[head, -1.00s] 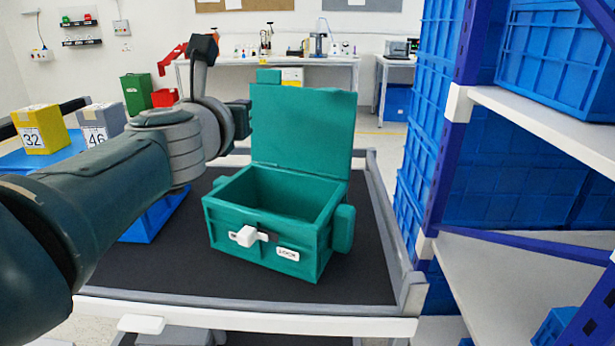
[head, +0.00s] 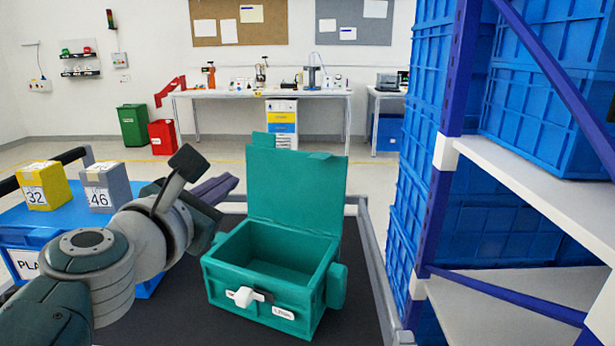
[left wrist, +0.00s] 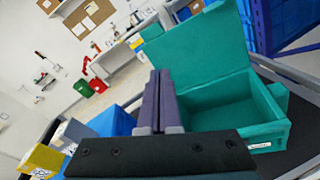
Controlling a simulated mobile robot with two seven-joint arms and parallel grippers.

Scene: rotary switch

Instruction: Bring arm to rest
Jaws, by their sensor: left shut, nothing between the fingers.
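My left arm comes in from the lower left of the head view. Its gripper (head: 222,187) is up beside the open teal box, left of its raised lid, with the fingers together and empty. The purple fingers also show pressed together in the left wrist view (left wrist: 157,100). The teal box (head: 292,313) stands on the dark cart top with its lid (head: 297,190) standing open. A white rotary switch (head: 243,297) and a white label are on its front. The inside of the box looks empty. My right gripper is not in view.
A blue bin (head: 25,228) at the left has a yellow block (head: 45,190) and a grey block (head: 98,190) on it. A shelf rack (head: 440,170) with blue crates stands close on the right. A workbench (head: 250,94) is at the back.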

